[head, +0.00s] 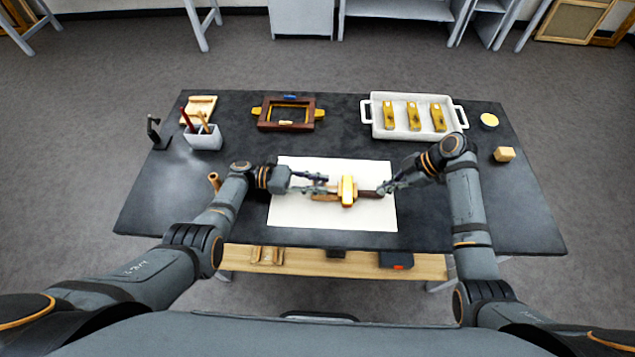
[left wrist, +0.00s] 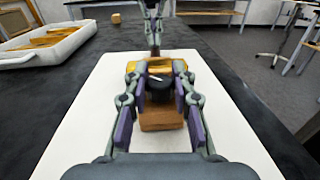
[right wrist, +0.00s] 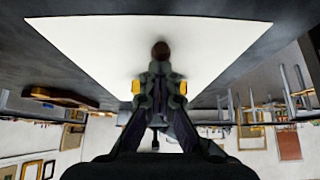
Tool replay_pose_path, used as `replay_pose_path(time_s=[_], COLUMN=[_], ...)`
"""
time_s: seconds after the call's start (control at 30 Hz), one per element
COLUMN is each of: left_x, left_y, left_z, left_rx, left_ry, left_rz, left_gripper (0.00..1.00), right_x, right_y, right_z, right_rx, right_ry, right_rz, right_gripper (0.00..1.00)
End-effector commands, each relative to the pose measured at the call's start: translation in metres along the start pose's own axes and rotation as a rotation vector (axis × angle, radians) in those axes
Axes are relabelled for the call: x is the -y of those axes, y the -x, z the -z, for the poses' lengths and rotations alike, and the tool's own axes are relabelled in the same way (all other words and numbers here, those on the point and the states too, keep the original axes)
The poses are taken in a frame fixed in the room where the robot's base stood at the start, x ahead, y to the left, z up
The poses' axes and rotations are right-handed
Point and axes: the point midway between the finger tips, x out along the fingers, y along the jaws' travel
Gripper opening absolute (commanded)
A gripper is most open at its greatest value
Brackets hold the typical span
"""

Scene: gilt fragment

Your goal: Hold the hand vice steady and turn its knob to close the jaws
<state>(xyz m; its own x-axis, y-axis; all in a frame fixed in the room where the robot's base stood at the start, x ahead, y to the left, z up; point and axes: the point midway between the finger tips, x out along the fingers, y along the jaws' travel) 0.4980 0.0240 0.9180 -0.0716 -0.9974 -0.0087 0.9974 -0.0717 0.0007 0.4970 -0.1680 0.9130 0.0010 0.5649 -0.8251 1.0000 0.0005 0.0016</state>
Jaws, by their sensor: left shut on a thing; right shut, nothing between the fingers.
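The hand vice (head: 347,188) has a gold body and lies over a white sheet at the middle of the table. Its gold body also shows in the left wrist view (left wrist: 180,66). A dark round knob (left wrist: 159,88) with a white mark faces my left gripper (head: 326,186), whose fingers are shut on it from both sides. A brown wooden block (left wrist: 160,118) shows below the knob. A brown handle (head: 368,194) points right from the body. My right gripper (head: 382,189) is shut and empty by the handle; its round brown end (right wrist: 160,49) shows beyond the fingertips. The jaw gap is hidden.
The white sheet (head: 300,215) has bare room around the vice. Behind it stand a wooden frame (head: 267,112) and a white tray (head: 450,129) with several gold pieces. A pen cup (head: 203,139) is at left, a small block (head: 504,154) at right.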

Motion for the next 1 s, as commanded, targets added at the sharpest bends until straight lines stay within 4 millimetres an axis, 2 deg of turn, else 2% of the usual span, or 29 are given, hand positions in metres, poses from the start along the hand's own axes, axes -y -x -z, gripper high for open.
replay_pose_path(time_s=[0.27, 0.3, 0.47, 0.83, 1.0], left_x=[0.001, 0.001, 0.001, 0.0, 0.001], left_y=[-0.001, -0.001, -0.001, 0.0, 0.0], left_z=[0.002, 0.002, 0.001, -0.002, -0.02], left_rx=[0.001, 0.001, 0.001, 0.001, 0.0], left_ry=[0.004, 0.003, 0.003, 0.001, -0.004], left_rz=[0.001, 0.001, 0.0, -0.001, -0.001], left_gripper=[0.0, 0.29, 0.49, 0.49, 0.49], right_x=[0.001, 0.001, 0.001, 0.001, 0.001], right_y=[-0.002, -0.002, -0.002, -0.002, -0.002], right_z=[-0.002, -0.002, -0.002, -0.002, -0.003], right_rx=[0.001, 0.001, 0.002, 0.003, 0.003], right_ry=[-0.004, -0.004, -0.004, -0.004, -0.004], right_rz=[0.003, 0.003, 0.004, 0.004, 0.004], right_gripper=[0.0, 0.0, 0.0, 0.0, 0.0])
